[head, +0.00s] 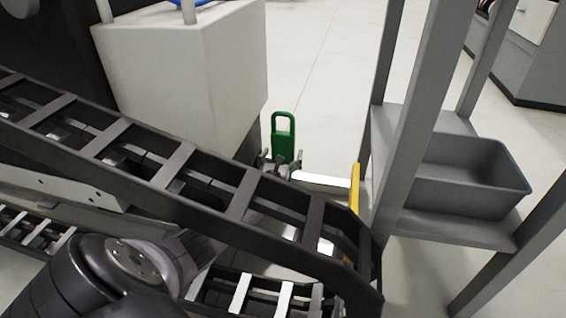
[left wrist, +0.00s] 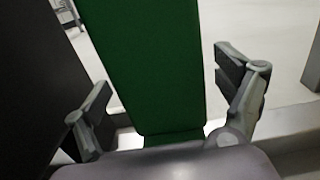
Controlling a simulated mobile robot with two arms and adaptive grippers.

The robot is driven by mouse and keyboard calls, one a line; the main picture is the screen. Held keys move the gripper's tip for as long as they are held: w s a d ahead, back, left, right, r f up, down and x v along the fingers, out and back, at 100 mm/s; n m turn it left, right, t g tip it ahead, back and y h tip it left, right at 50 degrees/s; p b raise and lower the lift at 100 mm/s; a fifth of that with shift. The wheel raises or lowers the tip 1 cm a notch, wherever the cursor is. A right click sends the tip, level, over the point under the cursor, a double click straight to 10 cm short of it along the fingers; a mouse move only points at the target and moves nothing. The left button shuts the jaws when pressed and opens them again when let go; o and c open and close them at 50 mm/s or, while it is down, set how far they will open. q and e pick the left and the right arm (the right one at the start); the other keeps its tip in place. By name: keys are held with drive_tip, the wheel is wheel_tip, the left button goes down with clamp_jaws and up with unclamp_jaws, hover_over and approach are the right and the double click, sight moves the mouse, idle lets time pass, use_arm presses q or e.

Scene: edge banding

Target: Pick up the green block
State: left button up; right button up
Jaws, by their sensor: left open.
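The green block (head: 282,146) stands upright in the head view, beyond the dark ladder-like rail, with a loop-shaped opening at its top. In the left wrist view the green block (left wrist: 155,65) fills the middle of the picture, tilted slightly. My left gripper (head: 280,165) is at the block's lower part in the head view, partly hidden by the rail. In the left wrist view its two fingers (left wrist: 165,88) are open, one on each side of the block, with gaps showing between fingers and block. My right gripper is not in view.
The black rail (head: 178,165) crosses in front of my left arm. A white box-shaped housing (head: 185,75) stands left of the block. A yellow bar (head: 355,187) and a grey rack with a grey bin (head: 470,177) stand to the right. Open floor (head: 325,90) lies behind.

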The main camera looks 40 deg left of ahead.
use_arm(q)
drive_tip(key=shift+w+a, duration=0.1)
drive_tip(key=shift+c, duration=0.4)
drive_tip(key=shift+r, duration=0.1)
drive_tip(key=c, duration=1.4)
